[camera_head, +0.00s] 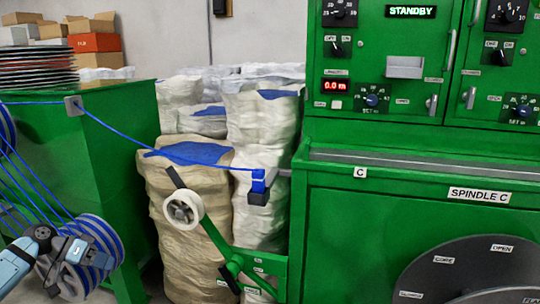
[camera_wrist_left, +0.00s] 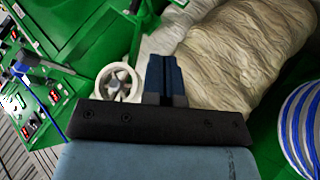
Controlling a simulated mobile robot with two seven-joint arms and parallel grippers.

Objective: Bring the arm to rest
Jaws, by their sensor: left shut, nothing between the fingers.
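My left gripper (camera_head: 75,251) is low at the left of the head view, in front of a blue-and-white striped spool (camera_head: 101,237). In the left wrist view its two fingers (camera_wrist_left: 166,75) are together with nothing between them. The blue cable (camera_head: 130,139) runs from the left edge past a small grey guide (camera_head: 73,106) to a blue-and-black clip (camera_head: 258,186) beside the green machine. The cable is apart from my gripper. My right gripper is not in view.
A white roller (camera_head: 183,208) on a green arm stands before wrapped sacks (camera_head: 187,240). The green machine (camera_head: 400,210) with its dark spindle disc (camera_head: 470,270) fills the right. A green cabinet (camera_head: 110,150) stands at the left. The striped spool also shows in the wrist view (camera_wrist_left: 303,125).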

